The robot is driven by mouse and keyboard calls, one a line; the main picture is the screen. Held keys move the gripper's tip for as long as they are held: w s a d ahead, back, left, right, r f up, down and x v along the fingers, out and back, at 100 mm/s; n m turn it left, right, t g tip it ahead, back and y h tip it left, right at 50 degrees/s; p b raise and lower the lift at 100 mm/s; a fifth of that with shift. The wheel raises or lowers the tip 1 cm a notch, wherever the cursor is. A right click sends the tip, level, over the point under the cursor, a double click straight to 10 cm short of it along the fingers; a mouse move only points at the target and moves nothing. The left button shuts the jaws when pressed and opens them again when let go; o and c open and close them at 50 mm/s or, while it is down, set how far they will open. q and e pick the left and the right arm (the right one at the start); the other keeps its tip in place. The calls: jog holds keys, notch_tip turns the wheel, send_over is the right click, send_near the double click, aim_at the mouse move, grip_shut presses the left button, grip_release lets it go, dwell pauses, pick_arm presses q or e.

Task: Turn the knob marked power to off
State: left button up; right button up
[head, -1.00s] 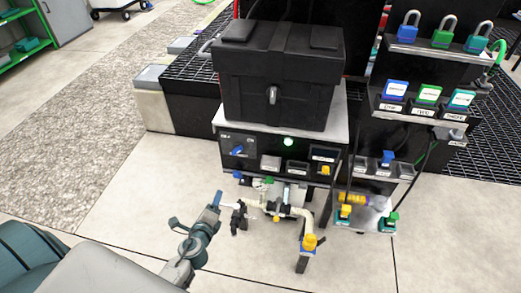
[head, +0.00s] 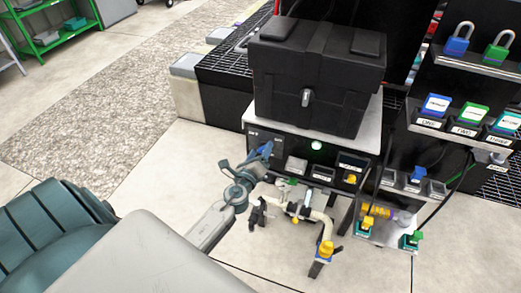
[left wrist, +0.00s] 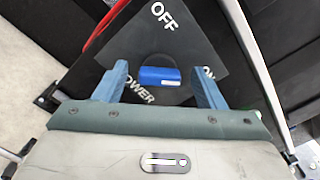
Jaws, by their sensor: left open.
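The power knob (left wrist: 160,76) is a blue bar on a dark plate in the left wrist view. OFF is printed above it, ON to its right and POWER below left; the bar lies crosswise, with one end towards ON. My left gripper (left wrist: 160,68) is open, with one blue finger on each side of the knob and a visible gap to each. In the head view the left gripper (head: 260,153) is at the left end of the black panel (head: 289,146) and largely hides the knob. My right gripper is not in view.
A black case (head: 318,72) sits above the panel, which has a lit green lamp (head: 317,146). Pale pipework with a yellow fitting (head: 325,249) is below. Padlocks (head: 458,39) and labelled shelves are at right. Open floor lies left.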

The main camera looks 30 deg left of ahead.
pick_arm(q)
jog(key=shift+w+a, duration=0.1)
jog(key=shift+w, duration=0.2)
jog(key=c, duration=1)
